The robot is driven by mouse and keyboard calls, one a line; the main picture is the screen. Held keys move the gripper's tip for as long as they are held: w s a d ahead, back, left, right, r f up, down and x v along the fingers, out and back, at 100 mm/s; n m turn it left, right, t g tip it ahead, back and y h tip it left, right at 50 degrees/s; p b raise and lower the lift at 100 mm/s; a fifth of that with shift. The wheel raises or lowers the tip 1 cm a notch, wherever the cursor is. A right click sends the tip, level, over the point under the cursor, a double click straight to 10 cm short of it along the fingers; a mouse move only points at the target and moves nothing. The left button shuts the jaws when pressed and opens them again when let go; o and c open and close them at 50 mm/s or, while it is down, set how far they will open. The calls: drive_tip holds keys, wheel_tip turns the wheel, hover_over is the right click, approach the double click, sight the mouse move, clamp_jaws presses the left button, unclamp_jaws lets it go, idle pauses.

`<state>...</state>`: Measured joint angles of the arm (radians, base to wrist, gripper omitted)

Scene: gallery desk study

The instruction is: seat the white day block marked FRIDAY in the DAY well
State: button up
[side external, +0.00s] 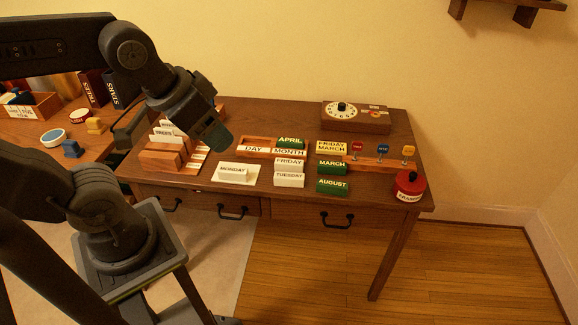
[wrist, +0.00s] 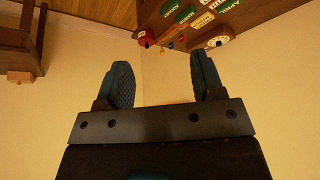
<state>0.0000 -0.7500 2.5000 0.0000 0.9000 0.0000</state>
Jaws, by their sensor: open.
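The white FRIDAY block (side external: 289,164) stands on the desk in the side view, just in front of the wooden DAY/MONTH holder (side external: 243,152). The DAY well, on the holder's left, looks empty. The green APRIL block (side external: 290,142) is at its MONTH side. White MONDAY (side external: 234,173) and TUESDAY (side external: 289,181) blocks stand nearby. My gripper (side external: 213,138) is raised left of the holder, apart from the FRIDAY block. In the wrist view, my gripper (wrist: 163,82) is open with nothing between its fingers. FRIDAY cannot be made out there.
Green MARCH (side external: 331,165) and AUGUST (side external: 332,187) blocks stand right of the white blocks, below a yellow FRIDAY MARCH card (side external: 331,147). A red round eraser (side external: 409,184) sits at the right edge. A dial box (side external: 356,118) is behind. Slotted wooden racks (side external: 160,157) stand at left.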

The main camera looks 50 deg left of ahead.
drive_tip(key=m+g, duration=0.6)
drive_tip(key=m, duration=0.3)
hover_over(289, 161)
drive_tip(key=f, duration=2.8)
drive_tip(key=shift+s+d, duration=0.25)
drive_tip(key=shift+s, duration=0.1)
drive_tip(key=shift+w+a+f, duration=0.1)
drive_tip(key=shift+w+f, duration=0.1)
drive_tip(key=shift+f, duration=1.35)
drive_tip(key=shift+w+a+f, duration=0.1)
drive_tip(key=shift+w+f, duration=0.05)
drive_tip(key=shift+f, duration=1.4)
drive_tip(key=c, duration=1)
